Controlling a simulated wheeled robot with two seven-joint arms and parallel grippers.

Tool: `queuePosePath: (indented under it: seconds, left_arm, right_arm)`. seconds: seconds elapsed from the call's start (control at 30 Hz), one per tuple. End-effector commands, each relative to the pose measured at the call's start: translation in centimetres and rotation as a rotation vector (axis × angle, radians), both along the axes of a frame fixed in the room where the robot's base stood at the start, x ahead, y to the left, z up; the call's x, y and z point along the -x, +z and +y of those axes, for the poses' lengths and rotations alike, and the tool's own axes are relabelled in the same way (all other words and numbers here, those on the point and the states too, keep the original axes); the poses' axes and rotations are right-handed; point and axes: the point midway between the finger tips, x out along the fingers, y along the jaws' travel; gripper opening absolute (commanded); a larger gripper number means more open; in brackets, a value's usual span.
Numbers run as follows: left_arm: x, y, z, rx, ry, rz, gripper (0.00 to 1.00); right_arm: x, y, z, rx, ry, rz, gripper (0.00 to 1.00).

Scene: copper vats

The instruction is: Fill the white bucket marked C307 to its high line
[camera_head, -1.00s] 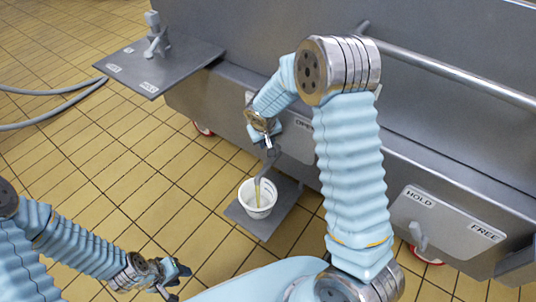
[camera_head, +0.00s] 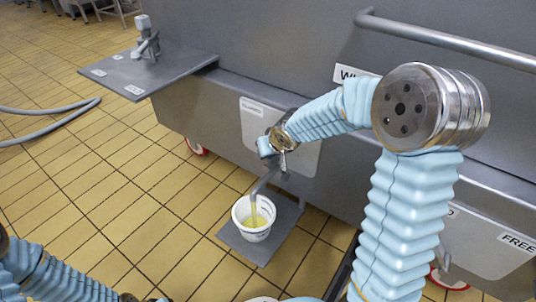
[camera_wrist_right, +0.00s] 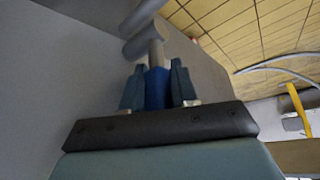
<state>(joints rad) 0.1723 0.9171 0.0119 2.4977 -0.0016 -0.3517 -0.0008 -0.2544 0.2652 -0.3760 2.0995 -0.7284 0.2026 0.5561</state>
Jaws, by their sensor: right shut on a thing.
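The white bucket (camera_head: 245,228) stands upright on a grey plate (camera_head: 232,238) low beside the vat. Yellow liquid (camera_head: 257,220) shows inside it, and a thin yellow stream falls in from the grey spout (camera_head: 264,182) above. Dark marks on the bucket are too small to read. My right gripper (camera_head: 279,150) is at the tap above the spout; in the right wrist view, its fingers (camera_wrist_right: 158,88) are shut on a blue handle (camera_wrist_right: 157,90). My left gripper (camera_head: 142,298) is at the bottom edge, mostly cut off, away from the bucket.
The grey vat (camera_head: 300,60) fills the back, with a rail (camera_head: 450,40) at right. A side shelf (camera_head: 120,75) carries a small lever (camera_head: 148,42). A HOLD/FREE panel (camera_head: 490,245) is at lower right. A grey hose (camera_head: 60,118) lies on the open tiled floor at left.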

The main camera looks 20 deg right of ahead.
Motion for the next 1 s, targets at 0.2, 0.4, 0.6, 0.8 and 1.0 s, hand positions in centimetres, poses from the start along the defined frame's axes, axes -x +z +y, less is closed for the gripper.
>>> queuePosePath:
  seconds: [0.2,0.4,0.6,0.8,1.0]
  left_arm:
    - [0.0,0.0,0.0,0.0,0.0,0.0,0.38]
    - [0.0,0.0,0.0,0.0,0.0,0.0,0.38]
    - [0.0,0.3,0.0,0.0,0.0,0.001,0.38]
    - [0.0,1.1,0.0,0.0,-0.002,0.002,0.38]
    - [0.1,2.1,0.0,0.001,-0.003,0.004,0.38]
  right_arm:
    - [0.1,-0.1,0.0,0.001,0.0,0.005,0.33]
    - [0.1,-0.1,0.0,0.001,0.0,0.003,0.34]
    - [0.5,0.9,0.0,0.0,0.0,0.0,0.34]
    - [2.8,4.5,0.0,-0.002,-0.001,-0.002,0.34]
    - [5.6,8.5,-0.1,-0.002,-0.001,-0.001,0.34]
